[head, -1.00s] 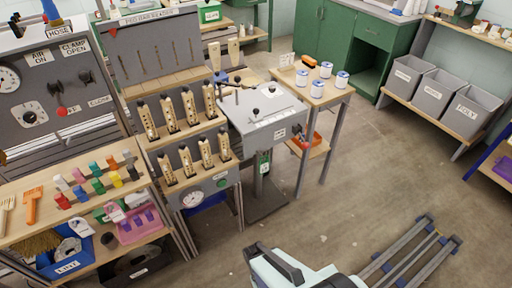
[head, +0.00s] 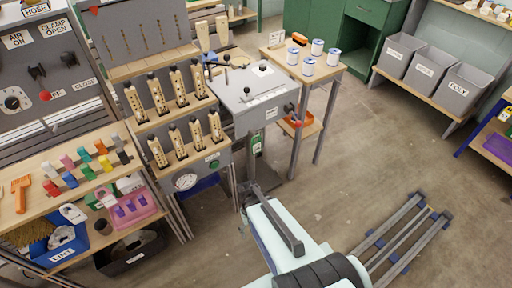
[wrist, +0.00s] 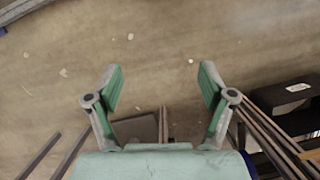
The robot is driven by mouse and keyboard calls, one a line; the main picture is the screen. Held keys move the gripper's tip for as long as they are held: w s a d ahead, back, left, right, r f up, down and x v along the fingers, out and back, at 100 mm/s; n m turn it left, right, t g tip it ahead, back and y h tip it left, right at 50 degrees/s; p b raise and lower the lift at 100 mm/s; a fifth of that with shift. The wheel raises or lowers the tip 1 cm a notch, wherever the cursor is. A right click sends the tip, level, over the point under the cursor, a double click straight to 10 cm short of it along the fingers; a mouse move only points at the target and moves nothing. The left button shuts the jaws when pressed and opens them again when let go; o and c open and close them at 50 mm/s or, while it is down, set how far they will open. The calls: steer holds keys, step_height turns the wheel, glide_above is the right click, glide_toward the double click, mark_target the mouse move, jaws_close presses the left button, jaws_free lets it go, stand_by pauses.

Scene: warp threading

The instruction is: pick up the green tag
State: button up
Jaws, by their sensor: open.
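A green tag with a pale label (head: 257,145) hangs upright on the post below the grey machine table in the head view. My gripper (wrist: 160,80) is open and empty in the wrist view, its two green-padded fingers spread over bare floor. The tag cannot be made out in the wrist view. In the head view my pale arm reaches up from the bottom centre toward the foot of that post; my fingers are not clear there.
The grey machine table (head: 245,95) stands above the tag. Left of it is a rack of several threaded wooden pieces (head: 175,90). A wooden stand with several spools (head: 318,72) is to the right. A black bin (wrist: 290,95) shows in the wrist view. Open floor (head: 350,150) lies right.

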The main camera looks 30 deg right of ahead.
steer(key=w+d+r+t, duration=0.1)
steer(key=w+d+r, duration=0.15)
steer(key=w, duration=0.25)
steer(key=w+d+r+t, duration=0.1)
steer(key=w+d+r, duration=0.15)
steer(key=w, duration=0.35)
step_height(320, 180, up, 28)
steer(key=r+n+t+b, duration=0.1)
steer(key=t+b, duration=0.2)
steer(key=t, duration=0.1)
glide_above(257, 142)
steer(key=s, duration=0.1)
steer(key=shift+n+g, duration=0.6)
steer(key=shift+n, duration=0.3)
steer(key=f, duration=0.6)
steer(key=w+f, duration=0.1)
steer(key=f, duration=0.5)
steer(key=f+p, duration=0.1)
steer(key=f, duration=0.5)
steer(key=shift+w+a, duration=0.1)
steer(key=shift+w, duration=0.05)
steer(key=shift+r, duration=0.1)
steer(key=c, duration=1.1)
steer(key=shift+c, duration=0.2)
steer(key=shift+r, duration=0.15)
